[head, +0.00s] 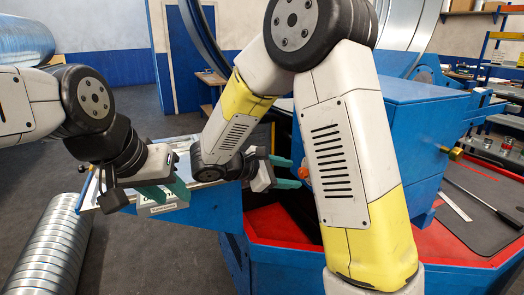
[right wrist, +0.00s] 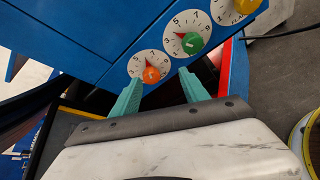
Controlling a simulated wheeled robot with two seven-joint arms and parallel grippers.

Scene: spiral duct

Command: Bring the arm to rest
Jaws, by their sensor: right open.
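My right gripper (head: 292,172) is open, its two green fingers pointing right at the blue machine (head: 415,110). In the right wrist view its fingers (right wrist: 161,84) stand apart on either side below an orange knob (right wrist: 151,75) on a numbered white dial. Nothing shows between the fingers; whether they touch the panel I cannot tell. The orange knob also shows in the head view (head: 304,171), just beyond the fingertips. My left gripper (head: 176,194) is at the left, over a blue stand with a white label. Its two green fingers are apart, with nothing seen held.
A green knob (right wrist: 193,43) and a yellow knob (right wrist: 241,6) sit on further dials up the panel. A red-edged tray (head: 470,255) with tools is at the right. A ribbed metal duct (head: 55,245) lies on the floor at left. My right arm hides part of the machine.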

